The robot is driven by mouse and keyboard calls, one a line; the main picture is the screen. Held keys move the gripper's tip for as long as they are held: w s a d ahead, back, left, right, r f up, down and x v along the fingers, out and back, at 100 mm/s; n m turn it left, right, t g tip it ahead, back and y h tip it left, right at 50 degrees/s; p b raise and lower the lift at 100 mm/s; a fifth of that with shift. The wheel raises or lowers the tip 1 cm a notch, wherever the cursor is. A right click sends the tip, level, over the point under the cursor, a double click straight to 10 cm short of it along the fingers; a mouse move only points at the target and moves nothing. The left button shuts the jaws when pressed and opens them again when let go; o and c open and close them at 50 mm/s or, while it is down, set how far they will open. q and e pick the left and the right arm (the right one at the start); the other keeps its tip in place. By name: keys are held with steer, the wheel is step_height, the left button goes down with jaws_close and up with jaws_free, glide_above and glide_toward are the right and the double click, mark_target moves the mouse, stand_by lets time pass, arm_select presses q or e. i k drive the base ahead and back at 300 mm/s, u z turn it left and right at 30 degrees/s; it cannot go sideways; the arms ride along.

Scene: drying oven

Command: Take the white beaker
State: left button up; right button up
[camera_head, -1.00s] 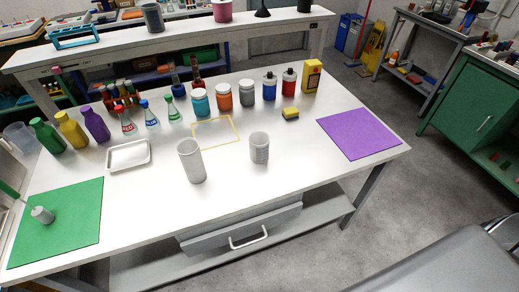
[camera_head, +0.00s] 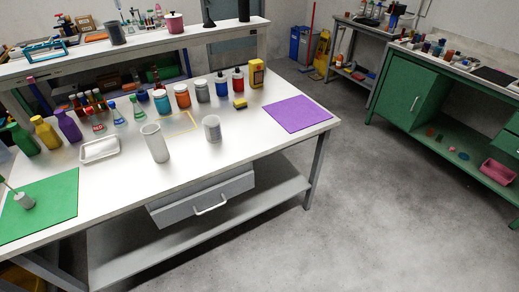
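Two pale beaker-like vessels stand upright near the front of the white table. One is a tall, whitish, open cylinder (camera_head: 155,143). The other is a shorter, greyish-white beaker (camera_head: 212,128) to its right. A small grey-white vessel (camera_head: 25,201) stands on the green mat (camera_head: 55,212) at the left. I cannot tell for sure which of these is the white beaker. Neither of my grippers is in view.
Bottles, flasks and lidded jars (camera_head: 161,102) stand in a row behind. A white tray (camera_head: 100,149), a yellow sponge (camera_head: 240,103) and a purple mat (camera_head: 297,114) are on the table (camera_head: 190,170). A drawer (camera_head: 205,198) juts out in front. The floor at right is clear.

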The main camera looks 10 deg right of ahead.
mark_target(212, 123)
steer(key=z, duration=0.15)
steer(key=k, duration=0.45)
steer(key=z, duration=1.15)
steer(key=i, duration=1.4)
steer(key=u, duration=0.8)
steer(key=i, duration=0.45)
steer(key=u, duration=0.6)
